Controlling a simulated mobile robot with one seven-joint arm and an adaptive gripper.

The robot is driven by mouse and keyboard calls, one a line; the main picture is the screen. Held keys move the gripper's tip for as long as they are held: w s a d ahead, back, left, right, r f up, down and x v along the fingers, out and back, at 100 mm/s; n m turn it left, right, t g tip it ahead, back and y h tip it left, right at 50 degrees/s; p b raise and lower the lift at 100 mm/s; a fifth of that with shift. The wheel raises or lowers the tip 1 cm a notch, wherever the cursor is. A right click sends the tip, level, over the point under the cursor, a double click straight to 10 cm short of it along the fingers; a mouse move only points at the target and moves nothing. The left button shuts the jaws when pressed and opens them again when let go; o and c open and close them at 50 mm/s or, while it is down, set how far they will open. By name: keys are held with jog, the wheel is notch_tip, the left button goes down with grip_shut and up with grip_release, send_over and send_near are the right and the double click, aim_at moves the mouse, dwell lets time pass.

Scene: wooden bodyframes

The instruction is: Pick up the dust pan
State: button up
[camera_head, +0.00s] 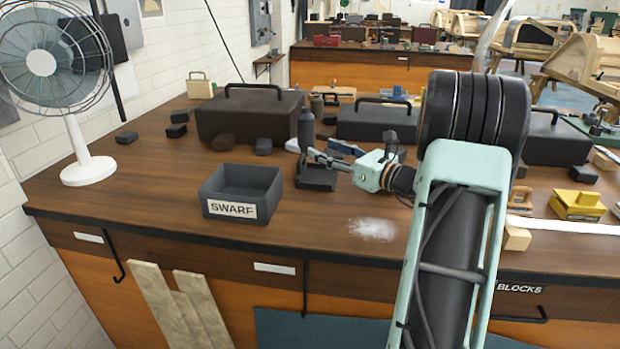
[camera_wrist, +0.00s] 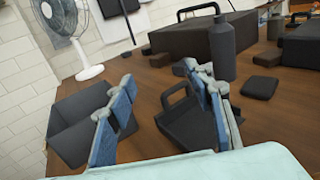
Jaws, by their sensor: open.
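The dust pan (camera_wrist: 185,125) is dark grey with a raised loop handle and lies on the wooden bench. In the head view the dust pan (camera_head: 318,182) shows just right of the swarf bin, partly hidden by my gripper (camera_head: 314,156). My gripper is open and empty, above the pan. In the wrist view my gripper (camera_wrist: 158,78) has its left finger between bin and pan, while its right finger covers part of the pan. The pan's handle shows between the two fingers, nearer the right one. I cannot tell whether a finger touches the pan.
The grey SWARF bin (camera_head: 240,187) stands left of the pan. A dark bottle (camera_head: 306,130) stands just behind it, and a large dark toolbox (camera_head: 249,113) further back. A white fan (camera_head: 45,62) is at far left. Pale dust (camera_head: 373,229) lies on clear bench at the front.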

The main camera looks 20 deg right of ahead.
notch_tip(320, 180, down, 7)
jog(key=shift+f+b, duration=0.1)
jog(key=shift+b, duration=0.4)
jog(key=shift+w+a+f, duration=0.1)
jog(key=shift+w+f, duration=0.05)
jog(key=shift+w, duration=0.05)
jog(key=shift+x, duration=3.55)
grip_shut()
